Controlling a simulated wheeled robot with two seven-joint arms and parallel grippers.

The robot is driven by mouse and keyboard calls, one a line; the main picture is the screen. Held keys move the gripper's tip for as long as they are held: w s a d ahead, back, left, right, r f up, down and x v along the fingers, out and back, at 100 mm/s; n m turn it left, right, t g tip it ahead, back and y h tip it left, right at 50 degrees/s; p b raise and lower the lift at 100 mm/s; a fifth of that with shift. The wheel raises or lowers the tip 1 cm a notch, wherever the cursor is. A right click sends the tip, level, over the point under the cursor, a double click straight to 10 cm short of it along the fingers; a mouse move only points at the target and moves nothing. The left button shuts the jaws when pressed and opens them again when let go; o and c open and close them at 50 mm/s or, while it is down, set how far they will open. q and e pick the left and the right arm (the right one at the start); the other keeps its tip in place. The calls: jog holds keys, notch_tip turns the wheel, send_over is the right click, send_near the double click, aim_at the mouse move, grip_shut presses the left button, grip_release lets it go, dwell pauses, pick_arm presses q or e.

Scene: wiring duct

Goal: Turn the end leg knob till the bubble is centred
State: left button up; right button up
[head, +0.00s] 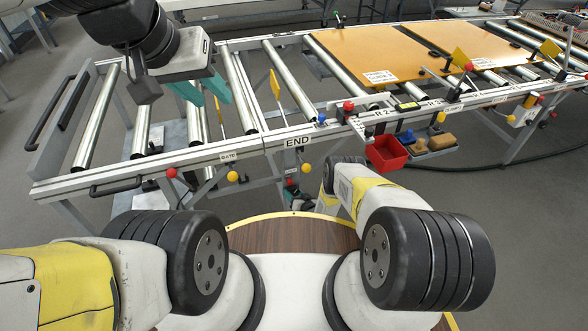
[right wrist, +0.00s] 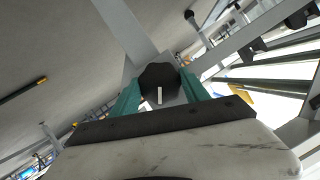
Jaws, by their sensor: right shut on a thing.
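The end leg knob (right wrist: 160,85) is dark and many-sided, with a white mark on its face, in the right wrist view. The teal fingers of my right gripper (right wrist: 160,96) are on both sides of it and shut on it. In the head view my right gripper (head: 300,198) is low under the END label (head: 297,141), partly hidden by my arm, and the knob cannot be made out there. My left gripper (head: 203,92) is open and empty above the rollers at the left.
The roller conveyor (head: 130,181) runs across the head view, with brown boards (head: 370,55) on it. A red bin (head: 386,153) hangs on its near side. Yellow flags (head: 274,84) and red and blue knobs stand along the rail. Grey floor (head: 520,205) is clear at right.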

dwell(0.3)
jog(key=o, duration=1.4)
jog(key=shift+c, duration=0.2)
jog(key=v, duration=0.7)
jog(key=shift+s+d, duration=0.25)
jog(key=shift+s, duration=0.1)
